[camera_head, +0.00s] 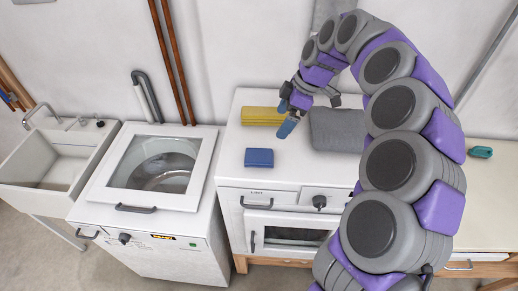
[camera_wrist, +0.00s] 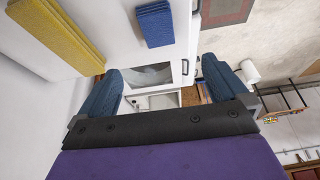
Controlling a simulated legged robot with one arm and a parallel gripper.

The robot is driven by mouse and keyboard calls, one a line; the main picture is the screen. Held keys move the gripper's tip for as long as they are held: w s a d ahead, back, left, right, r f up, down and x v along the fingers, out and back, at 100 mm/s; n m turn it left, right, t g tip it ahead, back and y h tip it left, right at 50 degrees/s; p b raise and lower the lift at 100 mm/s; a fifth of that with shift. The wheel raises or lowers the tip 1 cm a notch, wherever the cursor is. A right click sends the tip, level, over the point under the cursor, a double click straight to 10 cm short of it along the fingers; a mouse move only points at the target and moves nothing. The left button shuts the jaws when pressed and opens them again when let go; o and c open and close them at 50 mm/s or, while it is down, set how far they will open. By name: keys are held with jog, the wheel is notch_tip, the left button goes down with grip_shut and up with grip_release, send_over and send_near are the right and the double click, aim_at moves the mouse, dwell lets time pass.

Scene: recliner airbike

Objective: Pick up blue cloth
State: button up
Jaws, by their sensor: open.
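The blue cloth (camera_head: 259,158) lies folded flat on the white top of the stove-like cabinet, near its front left. It also shows at the top of the wrist view (camera_wrist: 154,23). My gripper (camera_head: 287,115) is above the same top, behind and to the right of the cloth in the head view. Its two blue fingers stand wide apart in the wrist view (camera_wrist: 172,90), with nothing between them. The gripper is open and does not touch the cloth.
A yellow cloth (camera_head: 262,116) lies behind the blue one, and a grey cloth (camera_head: 337,130) lies to the right, partly behind my arm. A washer (camera_head: 150,175) and a sink (camera_head: 55,165) stand to the left. A small teal object (camera_head: 480,152) is on the right counter (camera_head: 495,190).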

send_over(260, 155)
jog(key=d, duration=0.2)
jog(key=f, duration=1.1)
jog(key=shift+w+d+f, duration=0.15)
jog(key=shift+w+f, duration=0.05)
jog(key=shift+w, duration=0.05)
jog(key=shift+s+x, duration=0.2)
jog(key=shift+x, duration=2.4)
jog(key=shift+f, duration=0.1)
jog(key=shift+c, duration=0.5)
jog(key=c, duration=0.9)
